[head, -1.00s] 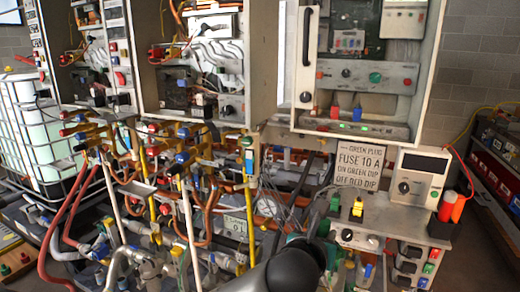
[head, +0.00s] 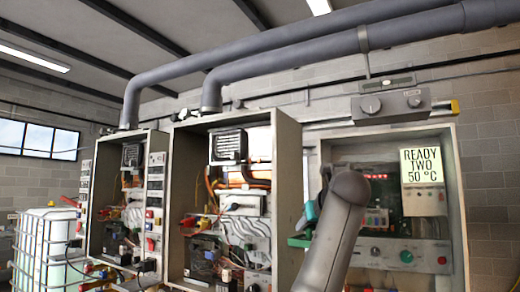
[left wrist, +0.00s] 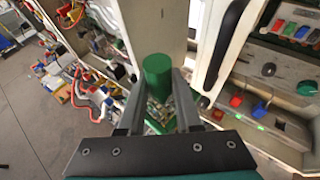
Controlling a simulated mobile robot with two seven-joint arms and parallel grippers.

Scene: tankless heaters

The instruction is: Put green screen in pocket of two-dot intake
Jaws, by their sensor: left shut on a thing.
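My left gripper (left wrist: 160,100) is shut on the green screen (left wrist: 158,76), a green cylinder held upright between its fingers in the left wrist view. In the head view my left arm rises in front of the right heater cabinet. The left gripper (head: 305,222) is partly hidden behind the arm there, so the fingertips are not clear. I cannot pick out the two-dot intake or its pocket in either current view. My right gripper is not in view.
The middle cabinet (head: 287,175) and left cabinet (head: 163,160) hold pipes and wiring. Grey ducts (head: 290,55) run overhead. Clear floor (left wrist: 35,140) shows at left in the left wrist view.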

